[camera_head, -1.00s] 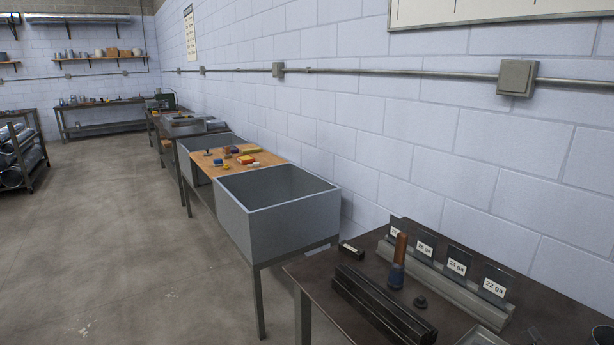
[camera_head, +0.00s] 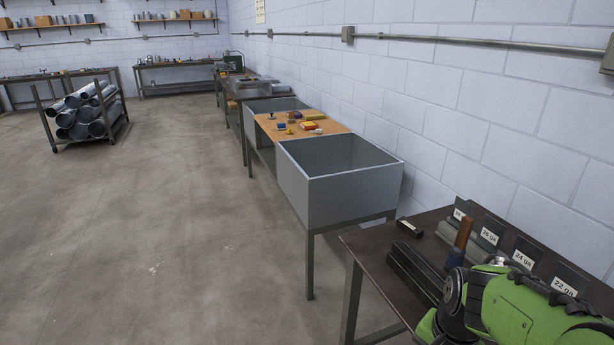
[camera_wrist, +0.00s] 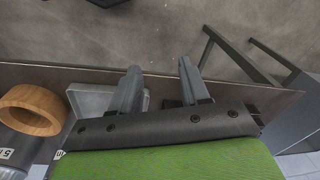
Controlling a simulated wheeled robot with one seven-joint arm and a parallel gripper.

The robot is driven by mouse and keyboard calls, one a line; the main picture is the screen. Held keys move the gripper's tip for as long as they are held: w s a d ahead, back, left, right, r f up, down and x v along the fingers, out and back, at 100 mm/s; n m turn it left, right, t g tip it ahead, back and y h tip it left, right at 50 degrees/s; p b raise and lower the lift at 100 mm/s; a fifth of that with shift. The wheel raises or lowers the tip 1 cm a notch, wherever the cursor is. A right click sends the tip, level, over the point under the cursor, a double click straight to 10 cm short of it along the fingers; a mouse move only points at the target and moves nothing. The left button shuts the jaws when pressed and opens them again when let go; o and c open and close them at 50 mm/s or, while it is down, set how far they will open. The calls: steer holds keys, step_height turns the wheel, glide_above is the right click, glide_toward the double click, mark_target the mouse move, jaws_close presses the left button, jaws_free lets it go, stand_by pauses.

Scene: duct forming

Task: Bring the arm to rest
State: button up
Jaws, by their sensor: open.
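My green arm shows at the lower right of the head view, above the near dark-topped bench (camera_head: 365,250); my gripper itself is not clear there. In the wrist view, my gripper (camera_wrist: 158,82) has its two grey fingers apart with nothing between them. It hangs over the edge of the bench top (camera_wrist: 45,75), with the concrete floor beyond. A grey tray (camera_wrist: 92,98) lies on the bench, partly behind the left finger. A cylinder with a wooden ring (camera_wrist: 32,110) stands at the left.
The near bench bears a dark metal bar (camera_head: 415,272), a wooden-handled tool (camera_head: 462,240) and a rack of gauge plates (camera_head: 490,232). A grey open bin (camera_head: 340,185) stands beyond it. A pipe cart (camera_head: 85,115) is at the left. The floor (camera_head: 170,220) between is clear.

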steer(key=s+a+r+n+t, duration=0.4)
steer(key=s+a+r+n, duration=0.4)
steer(key=s+r+n, duration=0.2)
steer(key=shift+s+r+t, duration=0.15)
steer(key=shift+s+t, duration=0.15)
steer(key=shift+s, duration=0.95)
